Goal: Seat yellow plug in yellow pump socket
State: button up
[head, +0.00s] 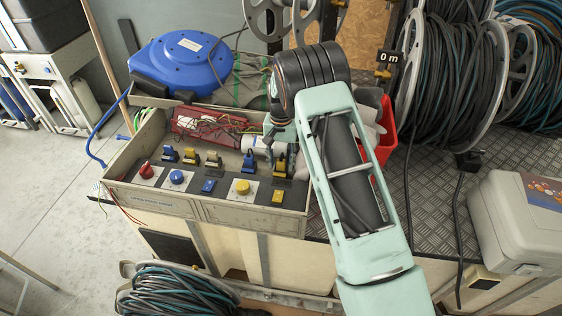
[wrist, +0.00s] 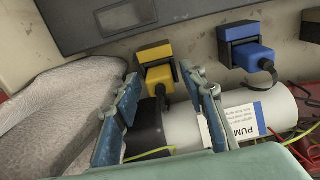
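In the wrist view, the yellow plug (wrist: 159,76) sits right at the yellow pump socket (wrist: 154,52), with a black cable hanging below it. I cannot tell whether it is fully in. My gripper (wrist: 160,73) is open, one finger on each side of the plug, with small gaps visible. In the head view, my gripper (head: 277,135) is over the right end of the control box. The yellow plug and socket (head: 280,163) show just below it there, and the arm partly covers this area.
A blue plug (wrist: 250,58) sits beside the yellow one. A white labelled cylinder (wrist: 255,115) with a black end lies under the fingers. A grey rough surface (wrist: 55,110) is close on the left. The control box (head: 160,206) holds several other connectors and buttons.

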aim_at(281, 160)
notch_tip(281, 160, up, 12)
jog(key=shift+r, duration=0.2)
dwell(0.4)
